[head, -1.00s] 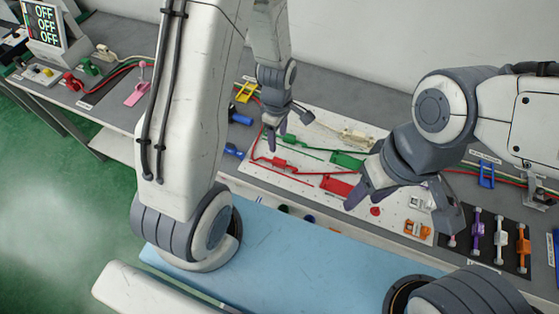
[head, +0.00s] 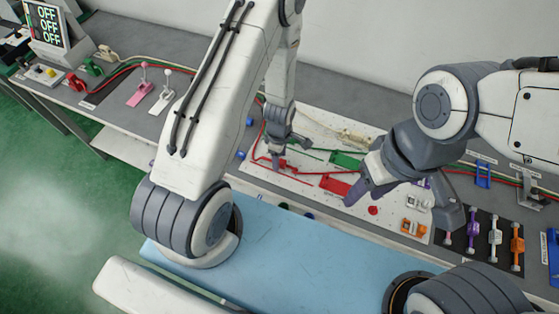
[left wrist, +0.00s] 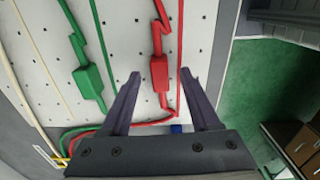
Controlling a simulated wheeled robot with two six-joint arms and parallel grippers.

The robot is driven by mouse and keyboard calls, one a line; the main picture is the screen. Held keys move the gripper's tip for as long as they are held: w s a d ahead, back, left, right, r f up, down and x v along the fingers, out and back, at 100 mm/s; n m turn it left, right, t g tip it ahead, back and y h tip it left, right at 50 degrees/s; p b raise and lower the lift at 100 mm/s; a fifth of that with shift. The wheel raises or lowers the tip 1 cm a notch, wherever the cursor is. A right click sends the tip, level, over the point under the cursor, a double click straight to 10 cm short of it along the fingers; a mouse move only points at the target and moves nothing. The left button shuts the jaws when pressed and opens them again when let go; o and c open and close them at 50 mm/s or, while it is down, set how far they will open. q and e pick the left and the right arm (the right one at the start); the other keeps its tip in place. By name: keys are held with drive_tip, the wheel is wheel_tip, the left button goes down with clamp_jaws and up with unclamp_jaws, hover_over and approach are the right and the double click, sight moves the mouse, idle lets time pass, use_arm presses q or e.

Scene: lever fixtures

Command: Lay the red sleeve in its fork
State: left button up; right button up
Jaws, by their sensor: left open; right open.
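The red sleeve (left wrist: 159,73), a small block on a red cable, lies on the white pegboard in the left wrist view. It shows partly in the head view (head: 287,167), next to my left gripper's finger. My left gripper (head: 289,152) is open just above the board. In the left wrist view its fingertips (left wrist: 162,77) stand on either side of the red sleeve, not closed on it. The red fork (head: 336,184) appears to be the red bracket to the right on the board. My right gripper (head: 402,205) is open and empty above the board's right part.
A green sleeve (left wrist: 88,82) on its cable lies left of the red one. A green bracket (head: 346,160) is behind the red one. Colored handles (head: 495,237) stand on a black panel at right. Pink and white levers (head: 142,92) are at left.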

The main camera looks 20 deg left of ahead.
use_arm(q)
drive_tip(key=shift+f, duration=0.45)
drive_tip(key=c, duration=1)
drive_tip(key=shift+r, duration=0.15)
